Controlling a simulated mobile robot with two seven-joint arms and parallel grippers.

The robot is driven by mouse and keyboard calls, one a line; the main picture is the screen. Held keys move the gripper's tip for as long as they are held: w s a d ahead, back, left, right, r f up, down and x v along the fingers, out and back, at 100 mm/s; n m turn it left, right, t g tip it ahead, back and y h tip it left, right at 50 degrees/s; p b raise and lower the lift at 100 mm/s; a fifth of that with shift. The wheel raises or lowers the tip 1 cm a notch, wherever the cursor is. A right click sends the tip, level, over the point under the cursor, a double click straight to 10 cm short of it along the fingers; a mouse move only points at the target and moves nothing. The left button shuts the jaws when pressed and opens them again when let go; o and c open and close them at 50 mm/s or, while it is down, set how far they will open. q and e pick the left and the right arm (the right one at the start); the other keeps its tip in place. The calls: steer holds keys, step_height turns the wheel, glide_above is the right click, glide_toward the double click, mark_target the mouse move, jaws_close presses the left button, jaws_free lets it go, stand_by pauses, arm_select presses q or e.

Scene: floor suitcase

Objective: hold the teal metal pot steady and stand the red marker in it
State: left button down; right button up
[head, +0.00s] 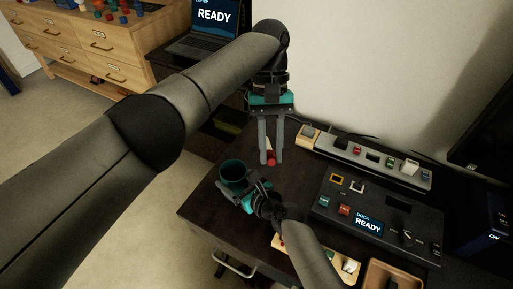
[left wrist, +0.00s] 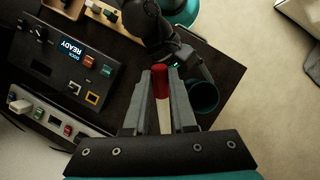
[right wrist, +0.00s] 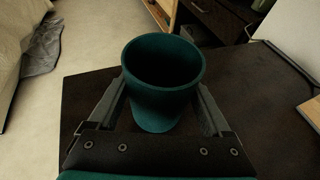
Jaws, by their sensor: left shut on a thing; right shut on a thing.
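The teal metal pot (head: 233,172) stands upright on the dark table near its left corner, and its open mouth looks empty in the right wrist view (right wrist: 163,62). My right gripper (head: 238,192) is shut on the pot, one finger on each side of it. My left gripper (head: 271,163) is shut on the red marker (head: 271,157), above the table, behind and to the right of the pot. In the left wrist view the marker's red end (left wrist: 160,82) and pale body (left wrist: 165,118) show between the fingers. The marker is apart from the pot.
A dark panel (head: 376,208) with a READY screen and a long strip of switches (head: 372,162) lie to the right. Wooden trays (head: 393,276) sit at the front. A laptop (head: 212,22) stands at the back. Dark table (head: 207,200) is bare around the pot.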

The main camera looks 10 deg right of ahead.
arm_select(q)
step_height(320, 180, up, 6)
steer(key=w+d+n+t+h, duration=0.15)
steer(key=n+t+h, duration=0.55)
steer(key=n+h, duration=0.95)
steer(key=w+a+n+t+y, duration=0.2)
steer(key=a+n+t+y, duration=0.3)
steer(key=a+n+t, duration=0.65)
step_height(320, 180, down, 13)
steer(key=n, duration=0.1)
steer(key=shift+d, duration=0.3)
